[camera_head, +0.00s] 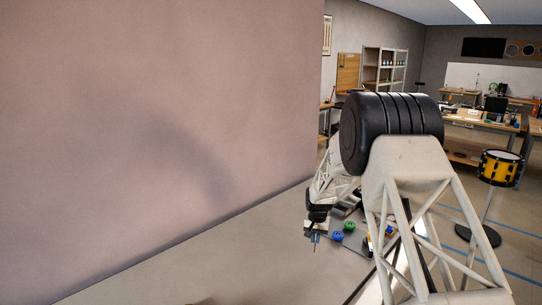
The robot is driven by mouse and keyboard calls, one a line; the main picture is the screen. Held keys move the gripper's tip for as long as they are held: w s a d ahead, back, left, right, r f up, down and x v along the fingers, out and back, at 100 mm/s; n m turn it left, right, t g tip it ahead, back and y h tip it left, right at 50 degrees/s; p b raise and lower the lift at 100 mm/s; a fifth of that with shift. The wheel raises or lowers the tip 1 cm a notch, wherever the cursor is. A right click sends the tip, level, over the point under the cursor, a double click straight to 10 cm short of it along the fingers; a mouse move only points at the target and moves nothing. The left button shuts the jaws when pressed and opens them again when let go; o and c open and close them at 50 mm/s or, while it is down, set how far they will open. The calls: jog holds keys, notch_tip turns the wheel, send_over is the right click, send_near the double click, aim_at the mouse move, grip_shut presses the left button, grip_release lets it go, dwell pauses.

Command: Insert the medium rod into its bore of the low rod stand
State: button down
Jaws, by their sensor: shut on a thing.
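My gripper (315,237) is small in the picture, low and right of centre, pointing down above the grey surface. It is shut on a thin upright piece that shows only as a narrow bluish-grey sliver below the jaws; I take it to be the medium rod (315,246). Its length and lower end are hard to make out. Just right of it is a dark grey plate (350,243) with small green, blue and yellow pieces. I cannot pick out the low rod stand or its bore for certain; my arm hides part of this area.
The green piece (349,225) and blue piece (337,238) are close to the right of my gripper. A large pinkish wall (160,110) closes off the left. The grey tabletop (250,260) left of the gripper is clear. A yellow drum (499,168) stands far right.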

jog(key=s+a+r+n, duration=0.1)
jog(key=s+a, duration=0.3)
jog(key=a, duration=0.7)
jog(key=s+a+r, duration=0.1)
jog(key=s+a, duration=0.4)
jog(key=a, duration=0.6)
jog(key=s+a+r+n, duration=0.1)
jog(key=s+a, duration=0.3)
jog(key=a, duration=0.7)
jog(key=s+a+r+n, duration=0.1)
jog(key=s+a+r, duration=0.1)
jog(key=s+a, duration=2)
jog(key=shift+s+a, duration=0.25)
jog(key=shift+s, duration=0.75)
jog(key=shift+f, duration=0.4)
jog(key=shift+f, duration=3.1)
jog(key=shift+f, duration=0.2)
